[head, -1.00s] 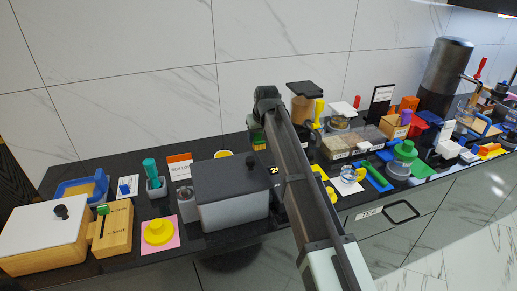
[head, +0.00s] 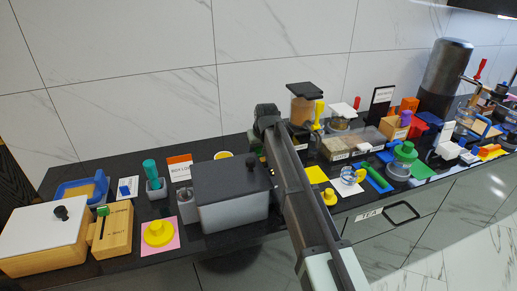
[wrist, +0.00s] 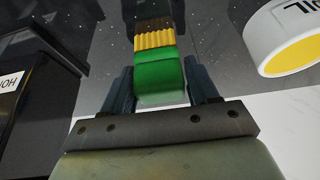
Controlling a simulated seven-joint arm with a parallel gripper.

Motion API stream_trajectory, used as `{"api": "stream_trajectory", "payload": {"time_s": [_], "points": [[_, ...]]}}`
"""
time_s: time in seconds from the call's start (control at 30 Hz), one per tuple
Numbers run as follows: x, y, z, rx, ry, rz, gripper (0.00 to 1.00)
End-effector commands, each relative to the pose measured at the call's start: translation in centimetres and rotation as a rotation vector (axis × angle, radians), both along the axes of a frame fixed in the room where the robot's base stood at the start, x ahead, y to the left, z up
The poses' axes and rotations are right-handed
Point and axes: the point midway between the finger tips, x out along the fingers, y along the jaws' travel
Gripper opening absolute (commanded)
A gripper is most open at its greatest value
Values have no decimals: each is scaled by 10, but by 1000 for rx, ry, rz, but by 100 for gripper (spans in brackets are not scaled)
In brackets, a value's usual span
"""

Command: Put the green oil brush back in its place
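The green oil brush (wrist: 160,75) is between the two fingers of my gripper (wrist: 160,90) in the wrist view. Its green handle is at the fingers, and its yellow ribbed band and dark bristle end point away from them. A white cup with yellow inside and dark lettering ending in "IL" (wrist: 290,42) stands apart, to the right of the brush. In the head view, a yellow-rimmed cup (head: 223,155) shows behind the grey box. My gripper (head: 256,155) there is mostly hidden behind my arm and the box, and the brush cannot be made out clearly.
A tall jar (head: 303,108) and a tray of food (head: 352,143) lie to the right. A dark box with a white label (wrist: 35,100) is close by at left in the wrist view.

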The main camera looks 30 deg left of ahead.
Motion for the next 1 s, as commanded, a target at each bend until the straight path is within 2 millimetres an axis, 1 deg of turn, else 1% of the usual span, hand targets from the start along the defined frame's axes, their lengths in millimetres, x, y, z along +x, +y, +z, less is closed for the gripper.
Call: {"api": "stream_trajectory", "payload": {"time_s": [0.03, 0.17, 0.2, 0.43, 0.57, 0.67, 1.0], "points": [[0, 0, 0, 0, 0, 0, 64], [0, 0, 0, 0, 0, 0, 77], [0, 0, 0, 0, 0, 0, 78], [0, 0, 1, 0, 0, 0, 78], [-1, -1, 8, 1, -1, 0, 78], [-5, -5, 19, 1, -1, 0, 78], [-21, -21, 75, 1, 1, 0, 78]]}}
